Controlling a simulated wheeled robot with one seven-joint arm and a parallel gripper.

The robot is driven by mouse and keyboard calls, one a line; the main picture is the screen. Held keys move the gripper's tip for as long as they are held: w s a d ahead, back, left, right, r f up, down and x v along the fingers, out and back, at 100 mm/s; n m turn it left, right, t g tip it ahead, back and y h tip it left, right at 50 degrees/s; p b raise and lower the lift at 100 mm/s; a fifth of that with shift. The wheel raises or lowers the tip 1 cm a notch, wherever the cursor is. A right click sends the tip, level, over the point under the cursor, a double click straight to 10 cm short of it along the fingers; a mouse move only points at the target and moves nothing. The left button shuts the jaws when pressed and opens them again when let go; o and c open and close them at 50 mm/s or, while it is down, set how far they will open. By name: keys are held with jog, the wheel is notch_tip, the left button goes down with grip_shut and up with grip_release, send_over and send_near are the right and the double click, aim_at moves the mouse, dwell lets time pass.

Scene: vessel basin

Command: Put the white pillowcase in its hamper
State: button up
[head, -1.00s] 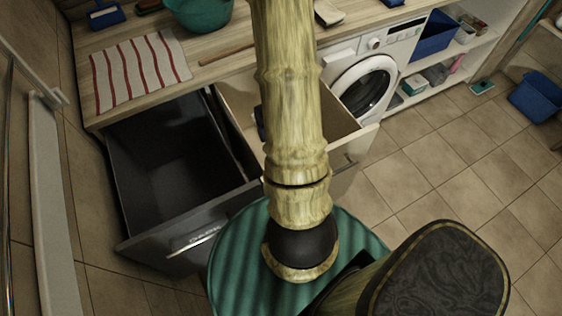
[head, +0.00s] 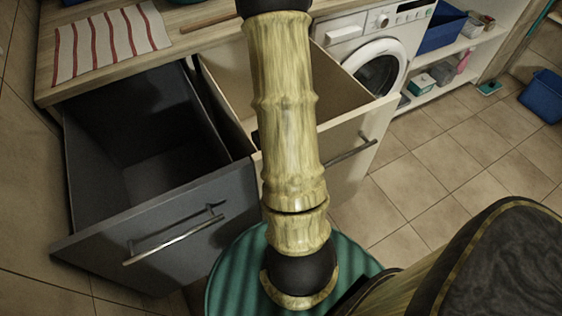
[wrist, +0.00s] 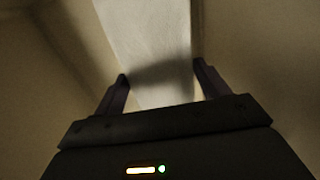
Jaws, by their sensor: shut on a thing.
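In the wrist view my gripper (wrist: 161,73) has its two dark fingers on either side of a white cloth, which looks like the white pillowcase (wrist: 152,35). The fingers are shut on it, and it runs away from them toward the top of the picture. Beige surfaces surround it. In the head view my gripper and the cloth are hidden behind or beyond my arm. Two pulled-out hamper drawers stand open: a dark grey one (head: 165,220) at left, its visible inside empty, and a cream one (head: 350,150) behind my arm, its inside partly hidden.
A wooden counter (head: 190,18) with a red-striped cloth (head: 110,42) runs along the back. A white washing machine (head: 375,50) stands right of the cream drawer. Shelves with a blue bin (head: 442,30) are farther right. Tiled floor (head: 440,150) at right is clear.

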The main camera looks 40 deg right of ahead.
jog(key=shift+f, duration=0.3)
notch_tip(320, 180, down, 6)
jog(key=shift+f+b, duration=0.1)
jog(key=shift+b, duration=0.85)
jog(key=shift+f+b, duration=0.55)
jog(key=shift+f, duration=1.35)
jog(key=shift+f, duration=0.1)
jog(key=o, duration=1.2)
jog(key=shift+o, duration=0.2)
notch_tip(320, 180, up, 12)
jog(key=p, duration=0.3)
jog(key=shift+p, duration=0.35)
